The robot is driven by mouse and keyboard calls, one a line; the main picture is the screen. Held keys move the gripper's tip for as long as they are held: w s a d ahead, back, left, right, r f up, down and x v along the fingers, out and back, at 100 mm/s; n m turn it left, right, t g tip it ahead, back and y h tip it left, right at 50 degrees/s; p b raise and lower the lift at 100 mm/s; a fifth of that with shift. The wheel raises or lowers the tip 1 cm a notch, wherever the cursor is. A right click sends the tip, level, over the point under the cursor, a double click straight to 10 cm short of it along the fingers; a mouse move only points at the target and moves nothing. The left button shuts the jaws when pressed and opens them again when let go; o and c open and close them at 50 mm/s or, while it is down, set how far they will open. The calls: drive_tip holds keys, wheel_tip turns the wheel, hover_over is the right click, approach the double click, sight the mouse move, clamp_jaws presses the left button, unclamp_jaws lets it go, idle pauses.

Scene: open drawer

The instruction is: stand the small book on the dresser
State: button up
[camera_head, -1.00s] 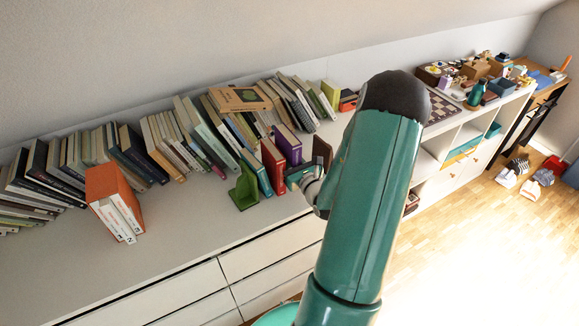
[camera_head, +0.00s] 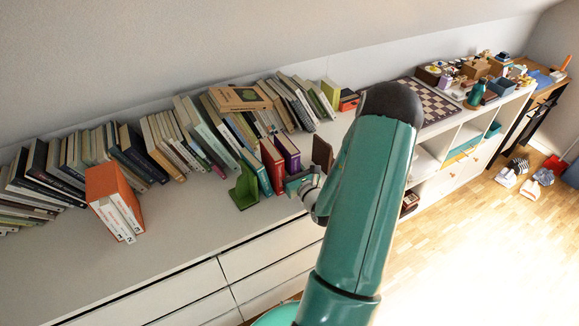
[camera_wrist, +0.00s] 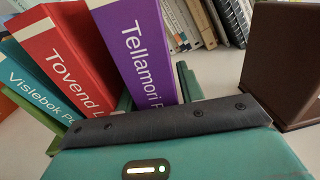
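The small purple book (camera_head: 288,152) stands upright on the dresser top (camera_head: 190,235), to the right of a red book (camera_head: 272,168). In the wrist view the purple book (camera_wrist: 138,50) fills the middle, its spine facing me, with the red book (camera_wrist: 65,60) close on its left. My gripper (camera_head: 294,182) is at the front of the purple book. Dark green fingers show on both sides of its lower part, so it looks shut on the book.
A teal book (camera_head: 257,172) and a green bookend (camera_head: 244,188) stand left of the red book. A brown bookend (camera_head: 322,154) stands to the right, with a gap to the purple book. A leaning row of books is behind. An orange-topped block of books (camera_head: 108,185) stands at left.

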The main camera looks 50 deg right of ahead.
drive_tip(key=shift+s+r, duration=0.1)
drive_tip(key=shift+r, duration=0.1)
drive_tip(key=v, duration=1.2)
drive_tip(key=w+a+r+n+g+y, duration=0.1)
drive_tip(key=w+a+r+n+y, duration=0.3)
drive_tip(key=a, duration=0.3)
drive_tip(key=w+a+r+n+g+y, duration=0.1)
drive_tip(key=a+r+n+g+y, duration=0.15)
drive_tip(key=a+n+y, duration=0.35)
drive_tip(key=w+a+r+n+g+y, duration=0.1)
drive_tip(key=w+a+r+n+y, duration=0.2)
drive_tip(key=a+r+n+y, duration=0.25)
drive_tip(key=s+a+r+n+g+h, duration=0.2)
drive_tip(key=s+a+n+g, duration=0.3)
drive_tip(key=a+n, duration=0.3)
drive_tip(key=s+a+r+n+g+h, duration=0.2)
drive_tip(key=s+a+n+g, duration=0.2)
drive_tip(key=a+n+g, duration=0.35)
wheel_tip(320, 180, up, 9)
drive_tip(key=s+d+n+t+h, duration=0.1)
drive_tip(key=s+n+t+h, duration=0.1)
drive_tip(key=n+t+h, duration=0.3)
drive_tip(key=n+h, duration=0.1)
drive_tip(key=n, duration=0.2)
drive_tip(key=shift+r+n, duration=0.25)
drive_tip(key=shift+n, duration=0.05)
